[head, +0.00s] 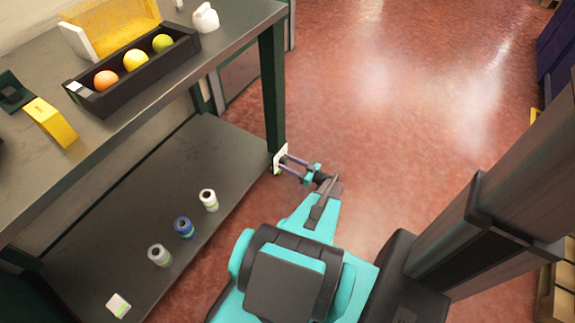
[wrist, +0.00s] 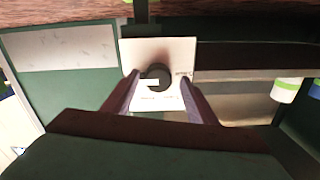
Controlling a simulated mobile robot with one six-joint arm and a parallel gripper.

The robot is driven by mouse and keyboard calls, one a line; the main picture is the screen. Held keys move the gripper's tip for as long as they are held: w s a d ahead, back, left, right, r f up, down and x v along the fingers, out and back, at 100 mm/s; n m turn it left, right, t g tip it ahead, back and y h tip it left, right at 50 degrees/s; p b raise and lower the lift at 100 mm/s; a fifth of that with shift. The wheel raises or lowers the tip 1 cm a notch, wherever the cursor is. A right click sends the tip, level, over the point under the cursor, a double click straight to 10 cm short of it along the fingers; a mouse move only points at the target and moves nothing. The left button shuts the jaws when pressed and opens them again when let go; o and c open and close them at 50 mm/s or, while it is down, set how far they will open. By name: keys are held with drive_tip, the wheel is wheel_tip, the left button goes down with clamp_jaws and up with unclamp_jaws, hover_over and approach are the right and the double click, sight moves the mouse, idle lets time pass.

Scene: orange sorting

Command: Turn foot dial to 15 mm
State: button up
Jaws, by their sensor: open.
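The foot dial is a round black knob (wrist: 157,77) on a pale square plate (wrist: 180,52), with a light pointer bar across it. In the wrist view the bar lies roughly level; the small print on the plate is too small to read. In the head view the plate (head: 279,158) sits low on the dark green bench leg. My gripper (head: 290,163) is open, its fingers pointing at the plate. In the wrist view my gripper (wrist: 158,92) has one finger on each side of the knob; I cannot tell whether they touch it. The knob is hidden in the head view.
The bench top (head: 215,50) holds a black tray (head: 150,78) with orange, yellow and green fruit. The lower shelf (head: 130,220) holds several small rolls or jars, including a blue one (head: 184,228). The red floor (head: 400,100) to the right is clear.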

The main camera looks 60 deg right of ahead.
drive_tip(key=s+p, duration=0.1)
drive_tip(key=s, duration=1.2)
drive_tip(key=shift+s, duration=0.35)
drive_tip(key=shift+s, duration=0.1)
